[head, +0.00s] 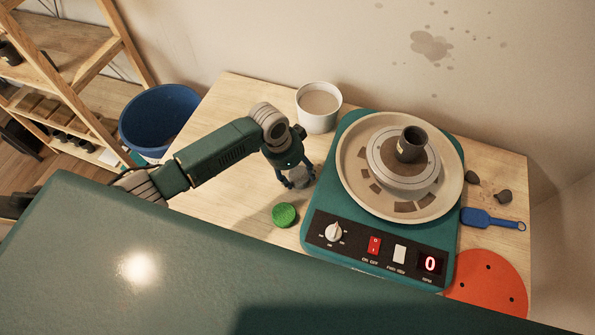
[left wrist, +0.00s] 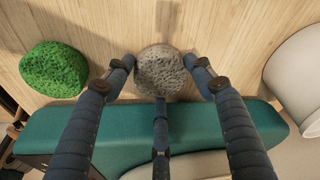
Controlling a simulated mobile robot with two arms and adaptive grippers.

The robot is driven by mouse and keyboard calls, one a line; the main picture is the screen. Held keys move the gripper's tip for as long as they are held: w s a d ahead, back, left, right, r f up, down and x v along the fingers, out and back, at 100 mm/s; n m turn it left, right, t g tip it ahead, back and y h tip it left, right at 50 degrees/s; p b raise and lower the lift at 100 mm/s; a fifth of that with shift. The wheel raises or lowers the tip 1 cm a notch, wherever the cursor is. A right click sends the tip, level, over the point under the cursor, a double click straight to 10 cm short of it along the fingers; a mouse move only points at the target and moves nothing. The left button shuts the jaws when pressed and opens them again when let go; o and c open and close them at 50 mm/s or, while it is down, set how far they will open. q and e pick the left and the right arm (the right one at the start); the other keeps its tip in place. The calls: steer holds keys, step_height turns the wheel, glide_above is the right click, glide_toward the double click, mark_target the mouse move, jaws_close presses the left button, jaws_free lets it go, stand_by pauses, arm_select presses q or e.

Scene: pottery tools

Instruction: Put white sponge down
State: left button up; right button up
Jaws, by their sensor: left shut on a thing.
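The white sponge (left wrist: 160,70) looks greyish and round in the left wrist view. My left gripper (head: 298,180) is over the wooden table, left of the pottery wheel, pointing down. In the left wrist view its fingers (left wrist: 164,82) are closed around the sponge's sides. In the head view the sponge (head: 299,174) is partly hidden between the fingers. It is at or close to the table top; I cannot tell whether it touches. My right gripper is not in view.
A green sponge (head: 285,215) lies on the table (head: 232,108) near the gripper. A white bucket (head: 318,112) stands behind, and the green wheel machine (head: 322,221) is close on the right. A blue bin (head: 158,118) is left of the table. Bare wood lies left of the gripper.

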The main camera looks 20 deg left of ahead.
arm_select(q)
steer(key=shift+f, duration=0.1)
steer(key=o, duration=0.5)
steer(key=shift+c, duration=0.2)
steer(key=shift+o, duration=0.2)
steer(key=v, duration=1.2)
steer(key=shift+b, duration=0.45)
